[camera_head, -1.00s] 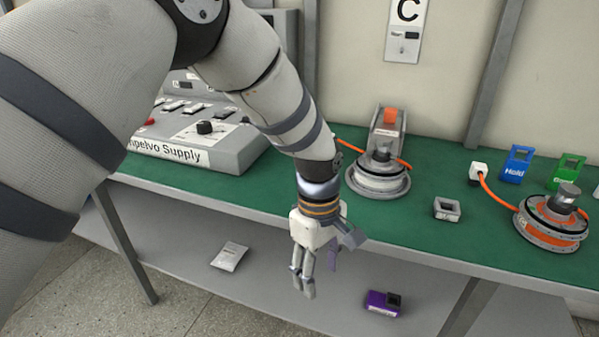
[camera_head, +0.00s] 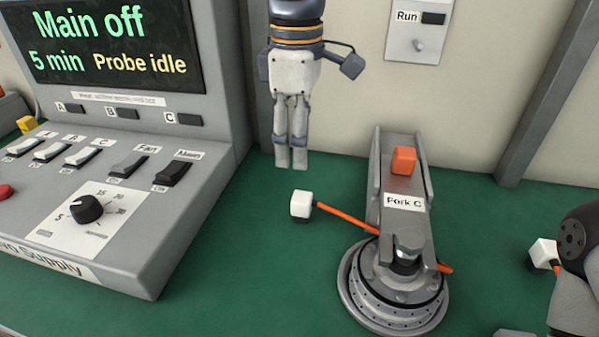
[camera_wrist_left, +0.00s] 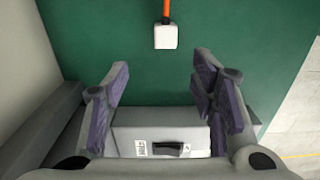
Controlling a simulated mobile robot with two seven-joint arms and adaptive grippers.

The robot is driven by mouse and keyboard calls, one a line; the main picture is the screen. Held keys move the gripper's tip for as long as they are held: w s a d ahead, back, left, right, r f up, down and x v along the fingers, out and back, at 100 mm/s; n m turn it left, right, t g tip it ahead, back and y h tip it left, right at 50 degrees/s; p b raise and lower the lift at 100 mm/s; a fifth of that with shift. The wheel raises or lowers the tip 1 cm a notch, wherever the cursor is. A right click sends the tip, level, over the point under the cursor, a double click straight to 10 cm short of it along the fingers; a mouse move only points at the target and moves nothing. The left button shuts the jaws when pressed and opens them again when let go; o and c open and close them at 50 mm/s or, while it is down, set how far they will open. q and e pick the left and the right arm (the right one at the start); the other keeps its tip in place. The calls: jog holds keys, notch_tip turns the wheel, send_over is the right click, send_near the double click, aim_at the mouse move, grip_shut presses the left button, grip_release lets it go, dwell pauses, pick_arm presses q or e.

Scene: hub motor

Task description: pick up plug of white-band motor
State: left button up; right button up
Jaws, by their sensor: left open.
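The motor (camera_head: 392,300) with a pale grey-white ring sits on the green bench under the support labelled Fork C. An orange cable runs left from it to a white plug (camera_head: 301,204) lying on the bench. My left gripper (camera_head: 291,165) hangs fingers down, behind and slightly left of the plug in the head view, apart from it. In the left wrist view the plug (camera_wrist_left: 166,37) lies at the top centre, beyond the open, empty fingers (camera_wrist_left: 160,75). My right gripper is not in view.
The supply console (camera_head: 130,200) fills the left side. Fork C (camera_head: 404,200) carries an orange block and stands over the motor. A second white plug (camera_head: 543,253) lies at the right. Green bench is clear around the first plug. A grey box (camera_wrist_left: 160,130) shows between the fingers.

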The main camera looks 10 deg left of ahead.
aim_at(302, 197)
pick_arm(q)
jog(key=f, duration=0.7)
jog(key=s+d+f, duration=0.1)
jog(key=f, duration=0.3)
jog(key=shift+f, duration=0.35)
jog(key=shift+r, duration=0.1)
grip_shut()
